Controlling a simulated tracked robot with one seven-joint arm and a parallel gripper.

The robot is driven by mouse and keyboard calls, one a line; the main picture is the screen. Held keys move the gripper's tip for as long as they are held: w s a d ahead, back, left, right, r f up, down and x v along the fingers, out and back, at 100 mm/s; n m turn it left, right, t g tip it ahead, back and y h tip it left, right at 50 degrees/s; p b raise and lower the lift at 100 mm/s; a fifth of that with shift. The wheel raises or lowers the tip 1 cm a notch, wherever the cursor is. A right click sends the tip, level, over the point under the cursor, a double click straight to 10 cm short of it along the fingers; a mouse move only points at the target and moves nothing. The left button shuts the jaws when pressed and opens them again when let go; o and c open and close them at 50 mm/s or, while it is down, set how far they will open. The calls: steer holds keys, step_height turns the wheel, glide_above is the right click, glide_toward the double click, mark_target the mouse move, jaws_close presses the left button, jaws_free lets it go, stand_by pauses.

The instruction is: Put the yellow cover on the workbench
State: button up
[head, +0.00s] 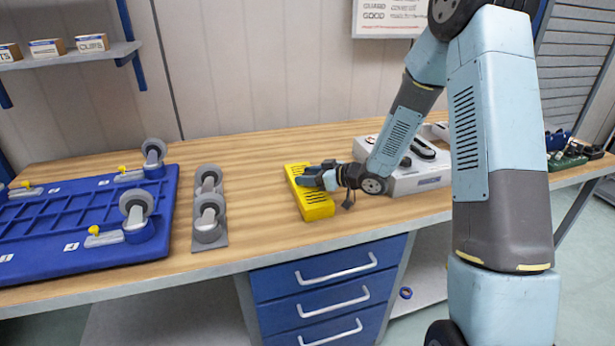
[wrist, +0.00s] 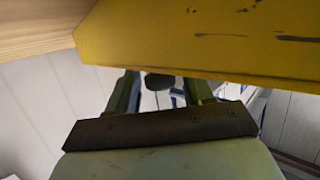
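The yellow cover (head: 316,203) is a long slotted block on the wooden workbench (head: 262,222), near the middle of the head view. I cannot tell whether it rests flat or is slightly raised. My gripper (head: 312,176) reaches in from the right and lies over the cover's middle, hiding part of it. In the wrist view the cover (wrist: 205,35) fills the top and hides my fingertips. The two fingers of my gripper (wrist: 162,88) show apart below it, with background between them. Whether they clasp the cover is hidden.
A grey plate with two casters (head: 208,205) stands left of the cover. A blue pallet (head: 75,228) with casters lies at the far left. A white device (head: 415,172) stands behind my wrist. Bare wood lies between the caster plate and the cover.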

steer(key=shift+o, duration=0.5)
